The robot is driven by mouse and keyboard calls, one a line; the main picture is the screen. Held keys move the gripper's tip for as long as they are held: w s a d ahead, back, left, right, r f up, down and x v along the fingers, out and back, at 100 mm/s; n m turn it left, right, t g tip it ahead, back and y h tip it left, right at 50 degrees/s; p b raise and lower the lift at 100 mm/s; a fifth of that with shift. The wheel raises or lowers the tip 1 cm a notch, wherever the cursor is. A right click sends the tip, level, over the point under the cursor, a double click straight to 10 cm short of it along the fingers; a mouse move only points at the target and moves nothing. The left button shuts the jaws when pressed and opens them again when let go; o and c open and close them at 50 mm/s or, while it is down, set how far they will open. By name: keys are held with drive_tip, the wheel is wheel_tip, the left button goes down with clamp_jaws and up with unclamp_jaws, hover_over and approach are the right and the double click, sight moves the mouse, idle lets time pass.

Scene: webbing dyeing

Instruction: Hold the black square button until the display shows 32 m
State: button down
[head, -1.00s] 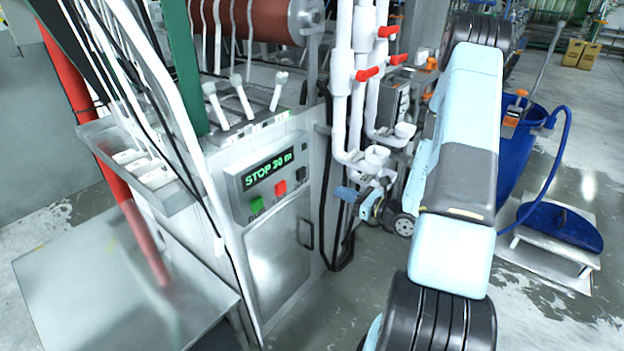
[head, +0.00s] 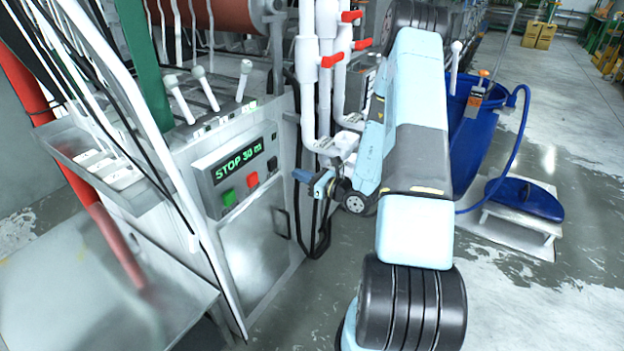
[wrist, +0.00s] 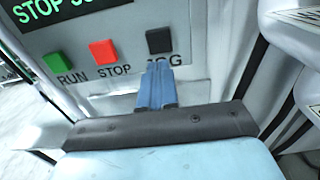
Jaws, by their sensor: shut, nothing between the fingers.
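The black square button (head: 272,163) is at the right end of the button row on the grey control panel. It shows whole in the wrist view (wrist: 160,40), its label partly hidden behind my fingers. The display (head: 238,158) reads STOP 30 m in green; the wrist view shows only its lower part (wrist: 58,8). My gripper (head: 299,176) is shut and empty, its blue fingers together. In the wrist view the fingertips (wrist: 157,66) point at the panel just below the black button. In the head view a gap separates them from it.
A green RUN button (wrist: 58,67) and a red STOP button (wrist: 104,53) sit left of the black one. White pipes with red valve handles (head: 332,60) stand right of the panel. A white sloping bar (head: 150,120) passes left of it.

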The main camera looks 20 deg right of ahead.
sight(274, 165)
drive_tip(key=x, duration=0.7)
drive_tip(key=shift+w+a, duration=0.15)
drive_tip(key=shift+w, duration=0.05)
drive_tip(key=shift+w+a, duration=0.35)
drive_tip(key=shift+w, duration=0.1)
drive_tip(key=shift+w+a+r, duration=0.25)
drive_tip(key=shift+a+r, duration=0.05)
drive_tip(key=shift+a, duration=0.05)
idle(3.7)
drive_tip(key=shift+s+d+f, duration=0.15)
drive_tip(key=shift+s+d, duration=0.15)
drive_tip(key=shift+s, duration=0.05)
drive_tip(key=v, duration=1.4)
drive_tip(key=shift+d+f, duration=0.2)
drive_tip(key=shift+d, duration=0.05)
